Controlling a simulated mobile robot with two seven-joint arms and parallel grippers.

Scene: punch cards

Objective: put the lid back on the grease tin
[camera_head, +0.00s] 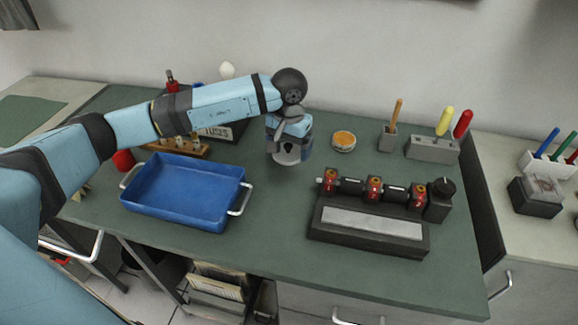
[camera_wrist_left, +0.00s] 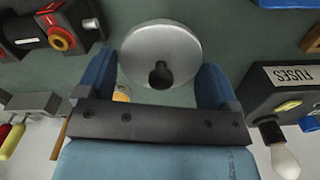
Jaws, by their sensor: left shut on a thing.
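The lid is a pale grey disc with a dark knob (camera_wrist_left: 160,45). In the head view its near edge (camera_head: 287,159) shows below my left gripper (camera_head: 288,148). In the left wrist view my left gripper (camera_wrist_left: 160,68) has a blue finger on either side of the disc and is shut on the lid. I cannot tell whether the lid touches the bench. The grease tin (camera_head: 343,140) is a small, low, round tin with orange grease showing, open, to the right of the gripper. A bit of orange (camera_wrist_left: 121,94) shows beside a finger in the wrist view. My right gripper is out of view.
A blue tray (camera_head: 185,190) lies front left on the green bench (camera_head: 270,225). A black valve fixture (camera_head: 370,225) stands front right. Holders with a brush (camera_head: 389,138) and coloured handles (camera_head: 432,148) stand back right. The fuses box (camera_head: 216,133) is behind my arm.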

